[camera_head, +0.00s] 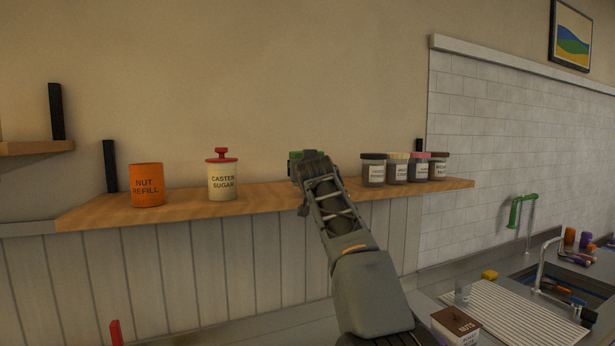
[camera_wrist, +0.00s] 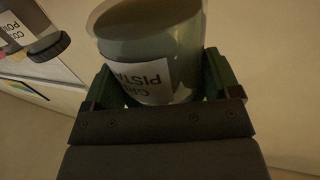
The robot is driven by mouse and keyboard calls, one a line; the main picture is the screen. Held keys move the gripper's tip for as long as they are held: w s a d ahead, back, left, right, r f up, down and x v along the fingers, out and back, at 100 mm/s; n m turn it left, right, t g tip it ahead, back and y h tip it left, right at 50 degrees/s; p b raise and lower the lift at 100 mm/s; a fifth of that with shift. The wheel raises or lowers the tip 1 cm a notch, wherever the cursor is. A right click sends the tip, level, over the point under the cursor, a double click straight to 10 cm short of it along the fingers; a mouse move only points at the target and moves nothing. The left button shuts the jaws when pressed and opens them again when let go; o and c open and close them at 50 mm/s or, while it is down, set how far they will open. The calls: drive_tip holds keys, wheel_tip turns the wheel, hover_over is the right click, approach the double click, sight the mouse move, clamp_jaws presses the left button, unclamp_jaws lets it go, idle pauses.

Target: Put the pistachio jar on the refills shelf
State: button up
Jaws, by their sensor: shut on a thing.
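The pistachio jar (camera_wrist: 150,55) is in my gripper in the wrist view, a greenish jar with a white label whose text is partly cut off. My gripper (camera_wrist: 158,85) is shut on it, with a green finger on each side. I cannot tell whether the jar touches the shelf.
Left on the shelf stand an orange nut refill tin (camera_head: 147,187) and a red-lidded caster sugar canister (camera_head: 222,178). Right of my gripper is a close row of labelled jars (camera_head: 373,172). Bare shelf lies between canister and gripper. A counter with a sink (camera_head: 560,285) is below right.

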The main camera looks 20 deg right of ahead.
drive_tip(key=shift+s+a+f, duration=0.1)
drive_tip(key=shift+f, duration=0.9)
drive_tip(key=shift+f, duration=0.1)
drive_tip(key=shift+f+b, duration=0.15)
drive_tip(key=shift+b, duration=0.2)
drive_tip(key=o, duration=1)
